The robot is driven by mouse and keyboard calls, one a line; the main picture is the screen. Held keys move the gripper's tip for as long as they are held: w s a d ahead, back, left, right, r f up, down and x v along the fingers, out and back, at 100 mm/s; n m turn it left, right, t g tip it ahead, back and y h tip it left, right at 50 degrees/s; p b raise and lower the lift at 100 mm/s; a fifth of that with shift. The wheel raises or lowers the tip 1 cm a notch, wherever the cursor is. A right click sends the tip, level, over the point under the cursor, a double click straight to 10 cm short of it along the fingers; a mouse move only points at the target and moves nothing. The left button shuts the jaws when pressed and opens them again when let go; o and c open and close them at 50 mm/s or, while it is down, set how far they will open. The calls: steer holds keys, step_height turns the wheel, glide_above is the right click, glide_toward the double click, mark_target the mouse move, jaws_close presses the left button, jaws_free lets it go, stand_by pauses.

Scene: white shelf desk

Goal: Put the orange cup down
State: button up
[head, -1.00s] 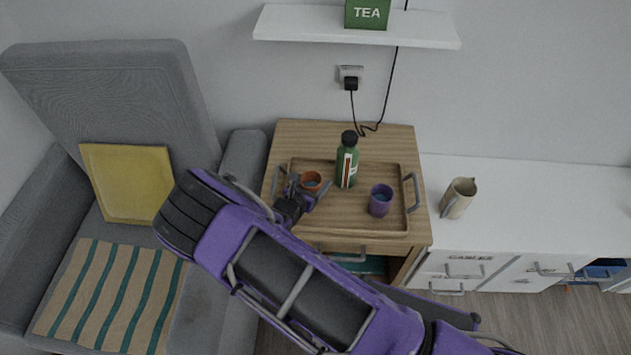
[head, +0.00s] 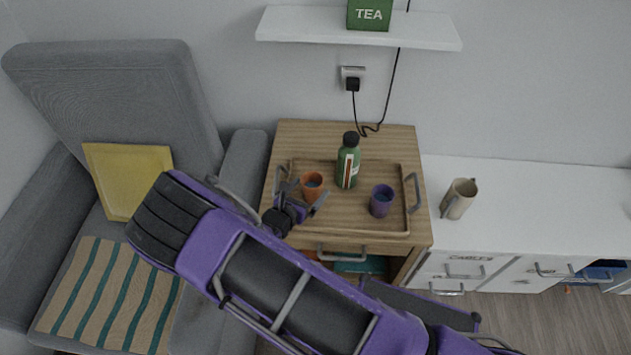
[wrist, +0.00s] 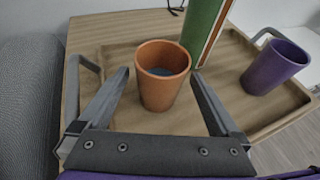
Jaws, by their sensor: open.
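The orange cup (head: 312,184) stands upright on the wooden tray (head: 337,226), at its left side. In the wrist view the orange cup (wrist: 160,88) has a dark bluish inside and sits just beyond and between the fingertips. My gripper (head: 300,193) is open at the cup's near side. In the wrist view my gripper (wrist: 158,80) shows a finger on each side of the cup, with gaps between fingers and cup. Part of the cup's lower side is hidden by my gripper in the head view.
A green bottle (head: 348,165) stands right behind the cup, and a purple cup (head: 381,202) stands further right on the tray. The tray's metal handles rise at left and right. A beige pitcher (head: 459,199) stands on the white cabinet. A grey armchair (head: 120,90) is at left.

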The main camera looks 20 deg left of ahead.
mark_target(308, 191)
steer(key=v, duration=0.6)
steer(key=shift+s+r, duration=0.15)
steer(key=shift+s, duration=0.2)
